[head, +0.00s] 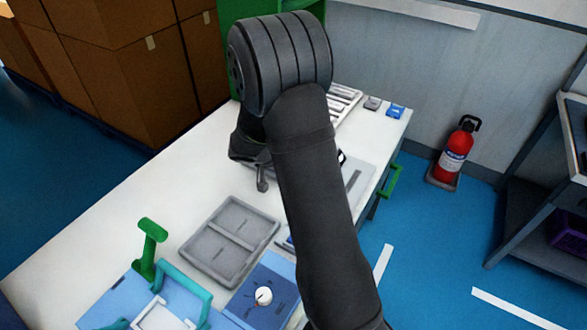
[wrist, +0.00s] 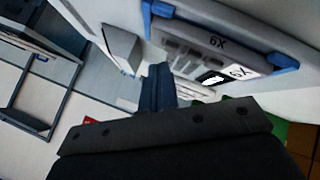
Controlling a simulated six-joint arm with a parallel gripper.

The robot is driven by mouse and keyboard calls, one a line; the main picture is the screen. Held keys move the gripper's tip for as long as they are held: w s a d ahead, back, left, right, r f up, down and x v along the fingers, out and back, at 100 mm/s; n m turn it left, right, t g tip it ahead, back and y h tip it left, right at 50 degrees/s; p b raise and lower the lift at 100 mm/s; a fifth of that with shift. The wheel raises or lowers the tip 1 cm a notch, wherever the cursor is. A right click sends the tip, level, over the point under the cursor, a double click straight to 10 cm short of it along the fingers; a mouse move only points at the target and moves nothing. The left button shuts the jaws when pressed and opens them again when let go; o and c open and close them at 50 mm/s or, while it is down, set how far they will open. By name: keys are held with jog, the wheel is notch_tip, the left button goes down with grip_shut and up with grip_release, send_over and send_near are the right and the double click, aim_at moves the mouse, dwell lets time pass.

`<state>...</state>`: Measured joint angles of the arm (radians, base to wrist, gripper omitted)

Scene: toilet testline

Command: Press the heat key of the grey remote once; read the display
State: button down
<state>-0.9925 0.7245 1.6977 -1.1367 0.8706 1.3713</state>
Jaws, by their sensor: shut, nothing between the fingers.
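I cannot tell whether this is the grey remote, and no heat key or display can be made out. The fingers look apart from the panel. In the head view my arm hides part of the bench and any remote there.
Small grey and blue blocks (head: 395,111) lie at the far end. A fire extinguisher (head: 457,150) stands on the floor.

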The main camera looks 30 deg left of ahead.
jog(key=shift+f, duration=0.4)
jog(key=shift+f, duration=0.4)
dwell(0.5)
jog(key=shift+r, duration=0.85)
jog(key=shift+r, duration=0.1)
jog(key=shift+r, duration=2.4)
notch_tip(320, 180, up, 4)
jog(key=shift+f, duration=0.1)
